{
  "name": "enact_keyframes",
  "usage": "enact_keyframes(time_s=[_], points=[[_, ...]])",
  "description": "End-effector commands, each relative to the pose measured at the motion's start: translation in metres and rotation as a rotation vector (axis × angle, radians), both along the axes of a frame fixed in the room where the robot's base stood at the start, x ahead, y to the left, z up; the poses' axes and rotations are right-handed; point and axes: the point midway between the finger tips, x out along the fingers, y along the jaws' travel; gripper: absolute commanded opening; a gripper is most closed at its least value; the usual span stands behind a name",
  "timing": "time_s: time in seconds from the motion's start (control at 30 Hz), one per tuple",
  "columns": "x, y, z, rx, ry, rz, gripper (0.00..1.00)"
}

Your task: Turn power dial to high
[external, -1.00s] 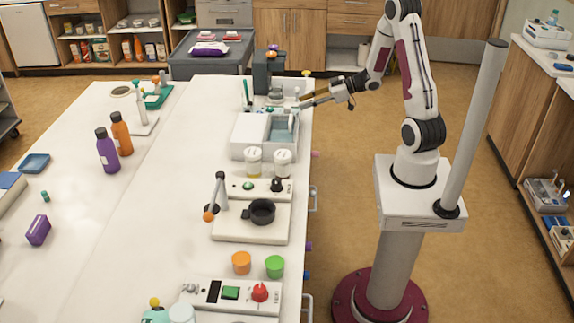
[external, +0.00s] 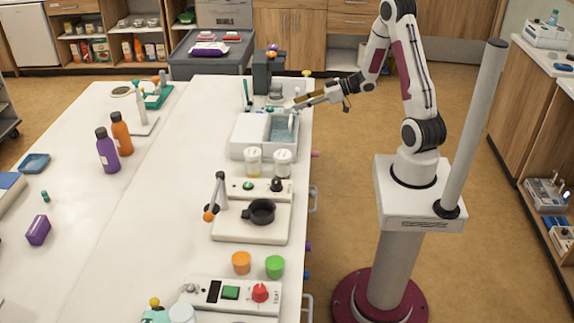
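Two control panels have dials; their lettering is too small to read, so I cannot tell which is the power dial. The panel farther back (external: 232,186) has a black dial (external: 277,185) and a small green button (external: 248,185). My gripper (external: 291,105) is over the far right of the sink unit, well away from both dials. Its fingers overlap in this view, so their opening is unclear.
A black pan (external: 262,211) sits on a pale base in front of the black dial. Two lidded jars (external: 253,161) stand behind that panel.

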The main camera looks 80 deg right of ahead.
Motion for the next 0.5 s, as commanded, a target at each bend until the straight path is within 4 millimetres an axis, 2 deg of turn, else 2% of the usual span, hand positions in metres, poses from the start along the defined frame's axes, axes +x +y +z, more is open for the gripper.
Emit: enact_keyframes(time_s=[0.5], points=[[0.047,0.003,-0.02,-0.001,0.001,0.001,0.3]])
